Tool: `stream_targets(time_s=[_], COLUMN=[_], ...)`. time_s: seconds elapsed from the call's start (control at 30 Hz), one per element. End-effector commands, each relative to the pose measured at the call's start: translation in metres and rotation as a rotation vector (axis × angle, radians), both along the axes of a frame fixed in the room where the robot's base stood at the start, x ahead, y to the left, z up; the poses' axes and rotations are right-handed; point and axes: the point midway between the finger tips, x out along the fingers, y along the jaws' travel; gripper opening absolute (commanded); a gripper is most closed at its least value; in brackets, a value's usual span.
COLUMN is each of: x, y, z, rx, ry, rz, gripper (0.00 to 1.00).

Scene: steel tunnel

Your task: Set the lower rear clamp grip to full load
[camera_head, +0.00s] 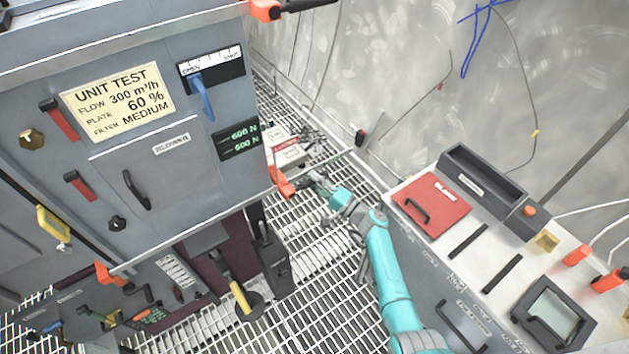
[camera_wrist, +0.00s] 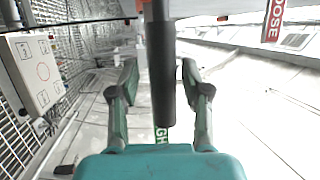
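The lower rear clamp has an orange bracket (camera_head: 281,183) at the lower right corner of the grey cabinet (camera_head: 165,210). My gripper (camera_head: 316,181) is at its right, and the clamp's grip is largely hidden there in the head view. In the wrist view a dark rod-like grip (camera_wrist: 162,75) runs down between the two fingers of my gripper (camera_wrist: 158,78). The fingers are open, with gaps visible on both sides of the grip. A green label (camera_wrist: 162,135) is partly hidden behind it. A red label ending in "OOSE" (camera_wrist: 273,20) is at upper right.
A small display (camera_head: 238,139) on the cabinet shows two N values; both appear to read 600. A bench with a red lid (camera_head: 432,205) stands close at right. Another orange clamp (camera_head: 265,10) is above, and one (camera_head: 105,275) is at lower left. The grating floor (camera_head: 325,290) lies between.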

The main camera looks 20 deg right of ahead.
Motion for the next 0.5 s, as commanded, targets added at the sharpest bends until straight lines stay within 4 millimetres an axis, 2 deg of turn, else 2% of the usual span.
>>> stream_targets(time_s=[0.3,0.5], x=[-0.001,-0.020], y=[-0.001,-0.012], z=[0.001,-0.004], rx=[-0.001,0.000], ry=[-0.003,-0.002], rz=[0.001,-0.001], gripper=[0.51,0.51])
